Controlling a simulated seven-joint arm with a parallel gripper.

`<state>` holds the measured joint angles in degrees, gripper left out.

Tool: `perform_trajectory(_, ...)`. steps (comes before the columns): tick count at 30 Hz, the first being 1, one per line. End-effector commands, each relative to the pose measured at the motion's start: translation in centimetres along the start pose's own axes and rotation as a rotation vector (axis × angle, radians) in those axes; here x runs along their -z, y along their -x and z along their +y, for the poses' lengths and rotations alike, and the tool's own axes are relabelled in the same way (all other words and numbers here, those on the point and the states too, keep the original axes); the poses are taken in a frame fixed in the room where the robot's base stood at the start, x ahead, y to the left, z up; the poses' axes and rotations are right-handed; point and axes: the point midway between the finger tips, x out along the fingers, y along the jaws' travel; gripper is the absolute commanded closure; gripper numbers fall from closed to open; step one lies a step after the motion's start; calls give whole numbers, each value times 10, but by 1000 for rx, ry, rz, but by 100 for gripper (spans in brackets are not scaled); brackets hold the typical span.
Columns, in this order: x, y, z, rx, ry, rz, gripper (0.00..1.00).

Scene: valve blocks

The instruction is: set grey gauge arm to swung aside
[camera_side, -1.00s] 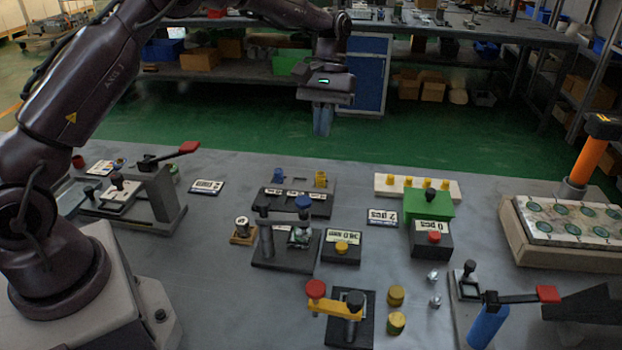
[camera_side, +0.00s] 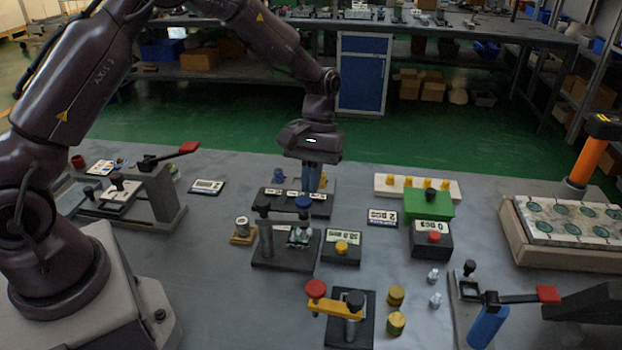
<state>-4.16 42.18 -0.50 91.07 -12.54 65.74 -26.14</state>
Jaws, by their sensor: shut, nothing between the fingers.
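The gauge stand has a dark base (camera_side: 272,262) and an upright grey post (camera_side: 266,240). Its arm (camera_side: 284,213) reaches right from the post top and ends in a blue knob (camera_side: 303,202). The arm's knob end is over a small metallic block (camera_side: 299,238) on the base. My gripper (camera_side: 311,188) points down, shut and empty, just above and behind the blue knob in the picture. Its fingertips overlap the view of the dark labelled rack behind. I cannot tell the exact gap to the knob.
The dark rack (camera_side: 268,206) stands behind the gauge stand. A yellow arm with a red knob (camera_side: 315,289) stands in front. Bare table lies left of the front fixture.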

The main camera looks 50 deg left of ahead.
Motion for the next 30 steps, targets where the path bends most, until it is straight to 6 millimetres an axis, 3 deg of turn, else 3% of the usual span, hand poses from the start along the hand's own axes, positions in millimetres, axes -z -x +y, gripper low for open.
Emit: perform_trajectory(30,-12,-5,8,63,-155,-1,100)
